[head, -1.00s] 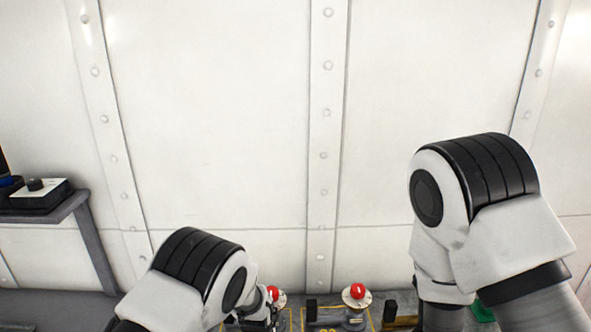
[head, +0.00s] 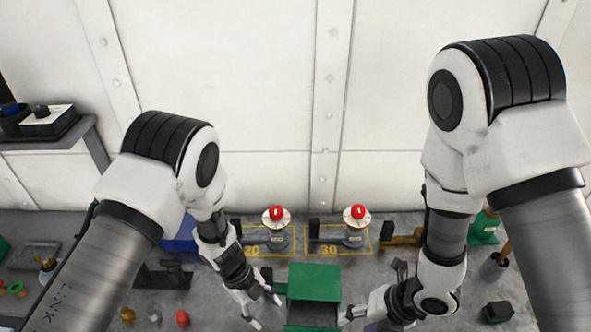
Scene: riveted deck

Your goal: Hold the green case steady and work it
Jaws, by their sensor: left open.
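The green case (head: 314,279) stands on the deck at the bottom middle of the head view. Its green top panel shows, with a darker front part below it cut near the picture's lower edge. My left gripper (head: 266,309) is open and empty just left of the case, fingers pointing down and right towards it. My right gripper (head: 350,315) is low at the case's right side. Its fingers are small and partly hidden, so I cannot tell whether they are open or touch the case.
Two red-topped devices (head: 276,214) (head: 356,213) stand behind in yellow frames marked 20 and 30. A blue box (head: 181,236) is behind my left arm. Small brass and red pieces (head: 182,318) lie lower left. A riveted wall closes the back.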

